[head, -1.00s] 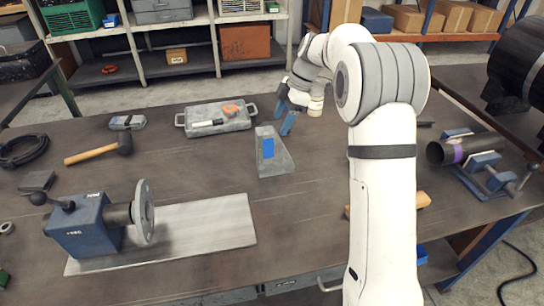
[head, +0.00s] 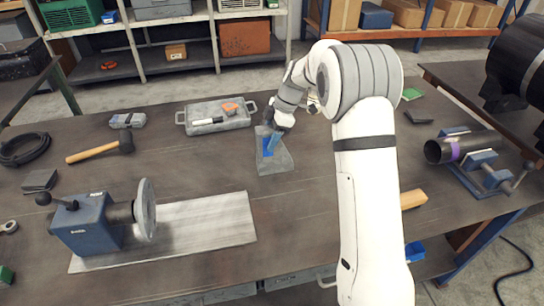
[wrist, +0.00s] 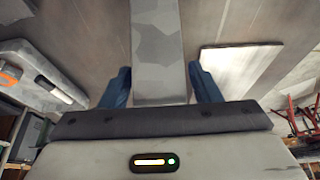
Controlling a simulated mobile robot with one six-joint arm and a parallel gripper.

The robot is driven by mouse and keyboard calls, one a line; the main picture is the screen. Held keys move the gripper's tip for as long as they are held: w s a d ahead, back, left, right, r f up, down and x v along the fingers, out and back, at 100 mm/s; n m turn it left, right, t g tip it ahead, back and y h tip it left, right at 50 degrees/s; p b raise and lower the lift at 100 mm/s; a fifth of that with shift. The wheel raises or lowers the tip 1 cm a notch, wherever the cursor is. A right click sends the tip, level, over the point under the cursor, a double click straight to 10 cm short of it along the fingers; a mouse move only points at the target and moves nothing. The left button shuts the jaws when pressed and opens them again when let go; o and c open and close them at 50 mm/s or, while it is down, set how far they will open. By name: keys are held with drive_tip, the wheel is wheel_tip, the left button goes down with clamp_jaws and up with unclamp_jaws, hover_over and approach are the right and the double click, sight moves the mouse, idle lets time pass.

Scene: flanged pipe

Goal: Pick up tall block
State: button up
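The tall block (head: 276,164) is grey and mottled, and stands near the middle of the table in the head view. It also shows in the wrist view (wrist: 157,50), running up from between the fingers. My gripper (head: 269,142) is at the upper part of the block. In the wrist view, the blue fingers of my gripper (wrist: 161,80) are apart, one on each side of the block. Narrow gaps seem to show beside it, so I see no firm contact. The fingertips are partly hidden in the head view.
A grey tray (head: 240,122) with a marker and an orange item lies just behind the block. A hammer (head: 102,148) lies to the left. A blue flanged fixture (head: 88,226) and a pale plate (head: 205,230) are at front left. A clamped dark pipe (head: 462,146) is at right.

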clamp_jaws()
idle(0.4)
drive_tip(key=shift+r, duration=0.1)
